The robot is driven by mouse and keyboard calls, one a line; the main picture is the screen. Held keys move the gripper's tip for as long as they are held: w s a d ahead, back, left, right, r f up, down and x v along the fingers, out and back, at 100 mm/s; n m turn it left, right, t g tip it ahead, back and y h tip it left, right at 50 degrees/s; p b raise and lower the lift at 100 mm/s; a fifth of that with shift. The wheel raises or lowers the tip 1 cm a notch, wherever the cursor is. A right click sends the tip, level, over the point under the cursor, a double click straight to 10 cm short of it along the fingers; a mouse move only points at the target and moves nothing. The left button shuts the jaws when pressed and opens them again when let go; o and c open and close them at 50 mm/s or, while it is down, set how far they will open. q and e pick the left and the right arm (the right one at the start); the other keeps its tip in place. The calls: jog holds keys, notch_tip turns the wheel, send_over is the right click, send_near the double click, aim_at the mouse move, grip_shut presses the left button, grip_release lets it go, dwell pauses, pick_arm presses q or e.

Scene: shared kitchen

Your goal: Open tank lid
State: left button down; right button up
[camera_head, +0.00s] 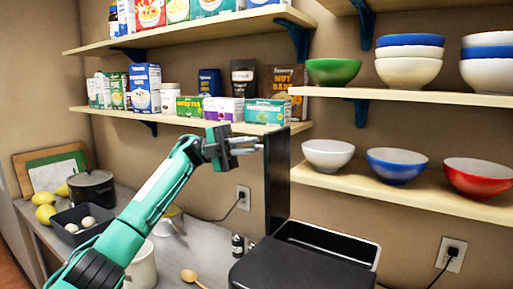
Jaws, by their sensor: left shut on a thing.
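A dark tank (300,268) stands at the lower middle of the head view, with a light-rimmed opening (330,240) on its top. Its black lid (278,185) stands upright at the left back of the opening, seen as a tall narrow panel. My left gripper (258,146) reaches in from the left, and its fingers are shut on the upper left edge of the lid. The exact contact is small in the picture. My right gripper is not in view.
Shelves with boxes (145,88) and bowls (396,165) hang close behind and above my left gripper. A black pot (92,190), a tray with eggs (66,222) and a wooden spoon (190,276) are on the counter at left. Plugged-in outlets (450,254) are on the wall.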

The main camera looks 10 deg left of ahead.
pick_arm(q)
jog(key=shift+w+a+f, duration=0.1)
jog(key=shift+a, duration=0.1)
dwell(0.3)
jog(key=c, duration=1.5)
grip_release()
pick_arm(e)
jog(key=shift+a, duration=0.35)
